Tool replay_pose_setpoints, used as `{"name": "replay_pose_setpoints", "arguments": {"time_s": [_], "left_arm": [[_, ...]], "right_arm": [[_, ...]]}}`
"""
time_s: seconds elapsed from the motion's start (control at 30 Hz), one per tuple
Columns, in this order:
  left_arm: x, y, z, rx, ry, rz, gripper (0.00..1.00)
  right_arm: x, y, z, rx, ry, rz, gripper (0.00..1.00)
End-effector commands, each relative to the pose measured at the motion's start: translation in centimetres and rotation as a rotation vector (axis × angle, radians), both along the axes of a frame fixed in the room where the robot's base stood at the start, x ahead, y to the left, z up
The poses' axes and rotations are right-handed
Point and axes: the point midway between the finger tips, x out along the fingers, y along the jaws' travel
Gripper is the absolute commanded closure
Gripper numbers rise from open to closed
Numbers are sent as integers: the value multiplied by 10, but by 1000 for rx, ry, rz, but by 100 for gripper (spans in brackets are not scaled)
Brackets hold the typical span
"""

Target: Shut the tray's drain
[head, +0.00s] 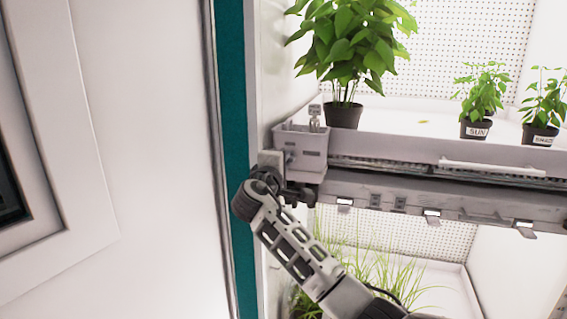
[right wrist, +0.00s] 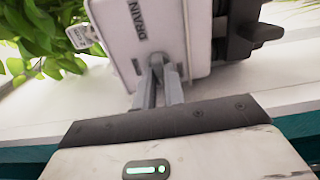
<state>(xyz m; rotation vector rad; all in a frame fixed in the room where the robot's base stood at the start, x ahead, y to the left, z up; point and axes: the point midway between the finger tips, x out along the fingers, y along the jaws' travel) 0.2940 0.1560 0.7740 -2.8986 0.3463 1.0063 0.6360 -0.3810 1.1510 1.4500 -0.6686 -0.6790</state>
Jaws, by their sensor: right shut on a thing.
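The tray (head: 400,147) is a pale shelf tray in the growth chamber. A grey drain box (head: 312,152) stands at its left front corner. In the right wrist view, the box (right wrist: 118,22) fills the upper middle and bears the label DRAIN. My right gripper (head: 288,155) is at the front of this box. In the right wrist view, the fingers of the gripper (right wrist: 160,68) are close together on a small drain lever just beside the label. The fingers hide most of that lever, so its position cannot be told. My left gripper is not in view.
A tall leafy plant in a black pot (head: 343,115) stands just behind the drain box. Two smaller labelled pots (head: 475,128) stand further right. A dark fitting (right wrist: 240,40) sits beside the box. The teal door frame (head: 233,100) is close to the left. Grass (head: 375,275) grows below.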

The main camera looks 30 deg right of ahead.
Motion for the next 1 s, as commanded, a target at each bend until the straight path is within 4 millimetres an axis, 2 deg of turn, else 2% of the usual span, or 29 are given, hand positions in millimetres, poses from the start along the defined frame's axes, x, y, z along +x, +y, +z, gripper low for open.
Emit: {"name": "replay_pose_setpoints", "arguments": {"time_s": [0.03, 0.1, 0.13, 0.43, 0.57, 0.67, 1.0], "left_arm": [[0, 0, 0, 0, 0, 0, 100], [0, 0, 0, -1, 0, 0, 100], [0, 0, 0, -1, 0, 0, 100], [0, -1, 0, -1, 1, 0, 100], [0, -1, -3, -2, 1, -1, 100], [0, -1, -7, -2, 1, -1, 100], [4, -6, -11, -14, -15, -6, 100]], "right_arm": [[0, 0, -1, -2, 4, 1, 100], [0, 0, -1, -3, 3, 1, 75], [0, 0, -1, -3, 3, 1, 67], [0, 1, -1, -1, 1, 1, 67], [-7, 9, -2, 0, 0, 2, 67], [-18, 22, -3, 2, -2, 5, 67], [-71, 84, -3, 3, -2, 5, 67]]}}
